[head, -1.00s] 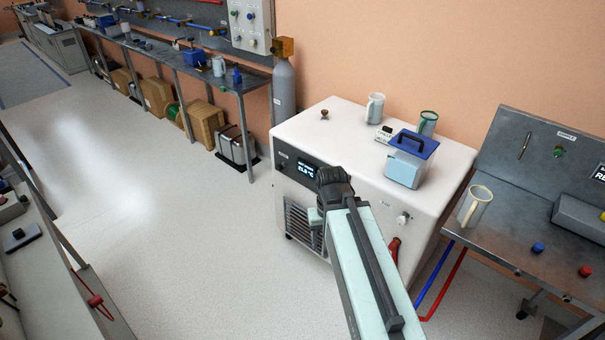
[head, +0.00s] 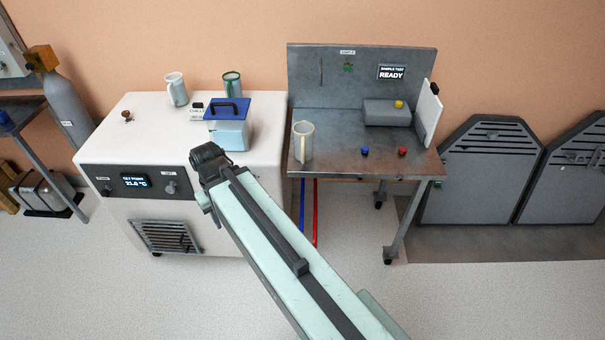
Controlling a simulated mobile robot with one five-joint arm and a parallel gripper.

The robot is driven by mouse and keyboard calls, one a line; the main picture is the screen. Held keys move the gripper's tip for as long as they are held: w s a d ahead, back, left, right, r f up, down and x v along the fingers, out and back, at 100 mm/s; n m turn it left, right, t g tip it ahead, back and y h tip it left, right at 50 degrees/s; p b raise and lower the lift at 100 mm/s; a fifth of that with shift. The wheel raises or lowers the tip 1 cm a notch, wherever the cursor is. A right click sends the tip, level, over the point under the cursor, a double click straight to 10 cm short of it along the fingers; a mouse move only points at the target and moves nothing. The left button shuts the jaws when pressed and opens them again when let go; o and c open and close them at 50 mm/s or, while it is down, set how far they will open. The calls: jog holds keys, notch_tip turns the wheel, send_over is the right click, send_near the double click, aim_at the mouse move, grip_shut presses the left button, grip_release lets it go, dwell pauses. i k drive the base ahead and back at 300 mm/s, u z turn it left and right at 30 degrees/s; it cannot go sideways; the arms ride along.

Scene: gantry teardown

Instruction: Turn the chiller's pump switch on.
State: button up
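The chiller is the white box (head: 140,130) at left in the head view, with a dark front panel. The panel has a lit display (head: 134,181) reading about 21.0 °C, a small dark control (head: 107,190) with a label at its left end, and a grey knob (head: 171,187) to the right. The labels are too small to read, so I cannot tell which control is the pump switch or its position. My arm crosses in front of the chiller's right side, hiding part of its front. My arm's dark wrist joint appears before the panel's right end; my gripper's fingers do not show.
Two mugs (head: 176,91) (head: 232,84) and a blue-lidded container (head: 229,132) stand on the chiller. Right of it is a metal bench (head: 345,125) with a cream mug (head: 302,142) and blue and red buttons. Grey panels (head: 480,170) lean right. A gas cylinder (head: 63,98) stands left. Foreground floor is open.

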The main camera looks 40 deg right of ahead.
aim_at(105, 193)
jog(key=z, duration=0.5)
jog(key=k, duration=0.55)
jog(key=z, duration=0.35)
jog(key=i, duration=0.55)
jog(key=u, duration=1.6)
jog(key=i, duration=1.5)
jog(key=z, duration=0.05)
